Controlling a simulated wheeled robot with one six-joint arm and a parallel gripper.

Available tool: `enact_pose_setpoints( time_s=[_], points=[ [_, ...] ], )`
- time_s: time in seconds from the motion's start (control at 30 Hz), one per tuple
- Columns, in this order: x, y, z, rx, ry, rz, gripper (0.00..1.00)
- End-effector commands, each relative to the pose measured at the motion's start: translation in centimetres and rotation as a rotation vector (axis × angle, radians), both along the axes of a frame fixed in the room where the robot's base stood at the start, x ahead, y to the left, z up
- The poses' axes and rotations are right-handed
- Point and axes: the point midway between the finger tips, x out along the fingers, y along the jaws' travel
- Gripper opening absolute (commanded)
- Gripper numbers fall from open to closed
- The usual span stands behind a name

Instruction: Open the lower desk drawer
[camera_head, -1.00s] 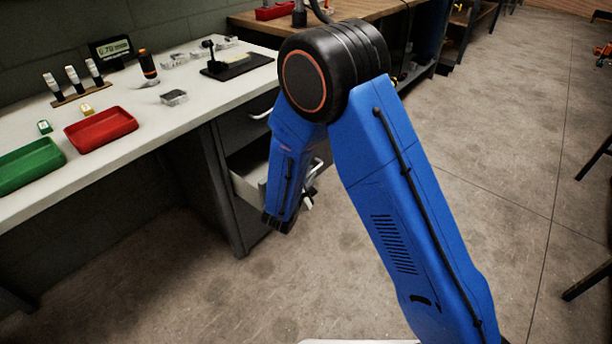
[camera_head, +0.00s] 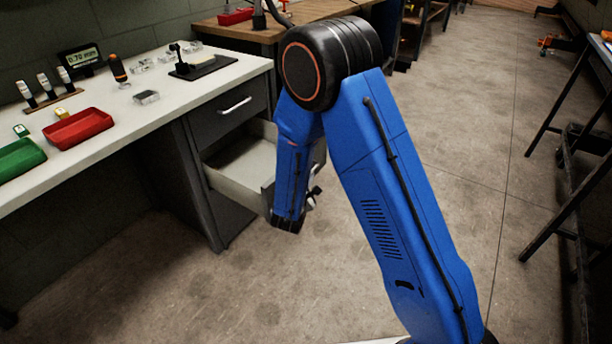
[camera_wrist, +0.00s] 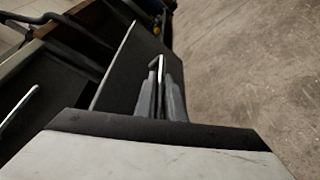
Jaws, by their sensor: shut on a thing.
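The lower desk drawer (camera_head: 238,170) stands well out from the desk in the head view, its pale inside showing. My arm hides part of its front and its handle there. In the wrist view its dark front panel (camera_wrist: 125,72) shows, with the bar handle (camera_wrist: 158,68) running between my fingers. My gripper (camera_wrist: 162,88) is shut on that handle. In the head view only a bit of my gripper (camera_head: 313,196) shows behind my blue forearm.
The upper drawer (camera_head: 228,108) above is closed, with its own bar handle. The white desk top (camera_head: 130,105) holds a red tray (camera_head: 78,128), a green tray (camera_head: 18,160) and small tools. Open concrete floor lies right of the desk; a dark-legged table (camera_head: 570,160) stands far right.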

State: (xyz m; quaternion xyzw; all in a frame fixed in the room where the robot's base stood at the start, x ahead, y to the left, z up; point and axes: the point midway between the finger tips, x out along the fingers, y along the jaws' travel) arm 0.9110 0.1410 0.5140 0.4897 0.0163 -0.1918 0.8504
Motion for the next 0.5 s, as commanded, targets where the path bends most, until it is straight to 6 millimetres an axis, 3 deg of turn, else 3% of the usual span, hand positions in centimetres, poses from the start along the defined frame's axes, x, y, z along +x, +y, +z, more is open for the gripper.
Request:
enact_pose_setpoints(
  time_s=[0.17, 0.2, 0.23, 0.5],
  points=[
    [-0.08, 0.09, -0.1, -0.001, 0.003, 0.002, 0.0],
    [-0.08, 0.1, -0.09, -0.001, 0.003, 0.002, 0.14],
    [-0.08, 0.1, -0.09, -0.001, 0.003, 0.002, 0.17],
    [-0.05, 0.07, -0.04, -0.001, 0.001, 0.001, 0.17]
  ],
)
